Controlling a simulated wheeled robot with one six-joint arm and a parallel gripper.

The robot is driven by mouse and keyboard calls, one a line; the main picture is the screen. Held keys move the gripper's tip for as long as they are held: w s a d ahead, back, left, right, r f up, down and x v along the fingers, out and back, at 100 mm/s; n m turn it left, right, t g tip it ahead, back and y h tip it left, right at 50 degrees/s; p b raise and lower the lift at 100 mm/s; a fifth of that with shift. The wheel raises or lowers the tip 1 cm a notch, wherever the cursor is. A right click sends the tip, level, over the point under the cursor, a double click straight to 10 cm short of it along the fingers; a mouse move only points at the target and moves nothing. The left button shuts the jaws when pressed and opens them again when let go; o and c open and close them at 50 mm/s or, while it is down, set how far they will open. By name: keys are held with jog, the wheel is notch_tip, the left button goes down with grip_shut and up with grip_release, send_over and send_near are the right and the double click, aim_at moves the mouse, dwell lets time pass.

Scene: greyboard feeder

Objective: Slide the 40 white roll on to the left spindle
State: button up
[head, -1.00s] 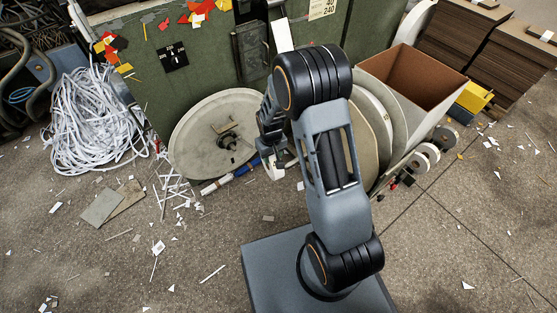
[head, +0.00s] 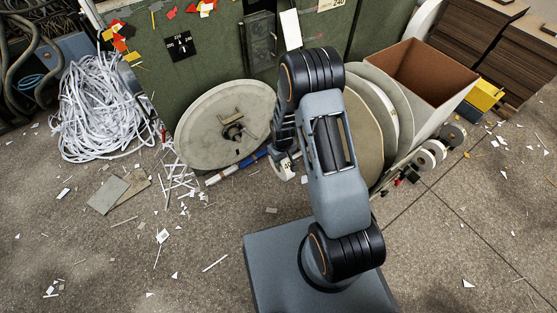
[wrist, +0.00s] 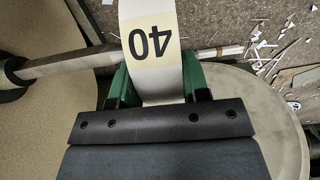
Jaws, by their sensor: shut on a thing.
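My gripper (wrist: 155,88) is shut on the 40 white roll (wrist: 145,12), gripping it between two green fingers. The roll's cream label with a black 40 reads upside down in the wrist view. In the head view the roll (head: 285,169) shows partly beside my arm, low and right of the left spindle (head: 233,132). That spindle stands out from the middle of a large pale disc (head: 205,115), apart from the roll. In the wrist view a grey rod (wrist: 65,63) with a dark collar runs in from the left; I cannot tell which spindle it is. Much of the roll is hidden.
More large discs (head: 402,115) stand right of my arm, with an open brown box (head: 425,75) behind. Small rolls (head: 425,158) sit at the lower right. White strips (head: 95,115) lie heaped at the left. Blue and white rods (head: 225,174) lie below the left disc.

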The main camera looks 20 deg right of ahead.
jog(key=shift+w+d+b, duration=0.4)
jog(key=shift+w+d, duration=0.55)
jog(key=shift+d, duration=2)
jog(key=shift+w+d+b, duration=0.45)
jog(key=shift+w+d, duration=0.55)
jog(key=shift+d, duration=1.9)
jog(key=shift+w+d+b, duration=0.4)
jog(key=shift+w+d, duration=0.55)
jog(key=shift+d, duration=2)
jog(key=shift+d, duration=0.15)
jog(key=o, duration=1)
jog(key=shift+o, duration=0.2)
